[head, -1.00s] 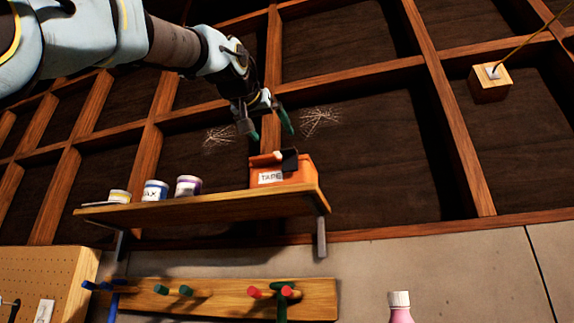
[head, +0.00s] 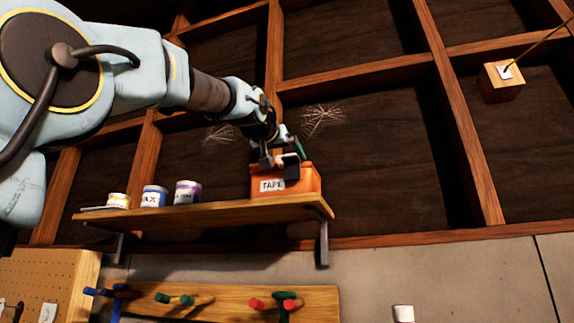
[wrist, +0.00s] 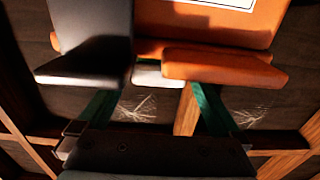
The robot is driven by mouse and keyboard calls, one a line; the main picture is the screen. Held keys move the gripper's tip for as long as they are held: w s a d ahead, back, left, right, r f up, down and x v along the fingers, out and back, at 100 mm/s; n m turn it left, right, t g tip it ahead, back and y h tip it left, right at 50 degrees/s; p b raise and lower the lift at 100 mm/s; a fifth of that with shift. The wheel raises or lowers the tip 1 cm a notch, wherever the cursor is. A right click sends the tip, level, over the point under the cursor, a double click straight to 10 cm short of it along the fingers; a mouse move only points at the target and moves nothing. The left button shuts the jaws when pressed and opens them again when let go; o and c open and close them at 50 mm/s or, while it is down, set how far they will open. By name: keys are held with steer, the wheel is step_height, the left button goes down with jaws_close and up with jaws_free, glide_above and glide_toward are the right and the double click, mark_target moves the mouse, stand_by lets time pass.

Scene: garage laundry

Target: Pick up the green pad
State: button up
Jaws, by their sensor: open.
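I cannot make out a clearly green pad in either view. An orange box (head: 308,183) labelled TAPE stands at the right end of the wall shelf. A dark block (head: 292,166) sticks up from it; it also shows in the wrist view (wrist: 85,40), and a pale piece (wrist: 150,74) lies beside it. My gripper (head: 282,155) is open, right at the top of the box. In the wrist view its green fingers are spread, their tips hidden behind the dark block and the orange box wall (wrist: 225,65). I cannot tell whether they touch.
Several small tins, including a blue-labelled one (head: 154,196) and a purple one (head: 187,192), stand left of the box on the wooden shelf (head: 200,213). A rack with coloured handles (head: 215,300) hangs below. A wooden block (head: 502,82) is at upper right.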

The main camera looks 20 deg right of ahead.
steer(key=shift+c, duration=0.2)
steer(key=c, duration=1.2)
steer(key=shift+r, duration=0.1)
step_height(320, 180, up, 10)
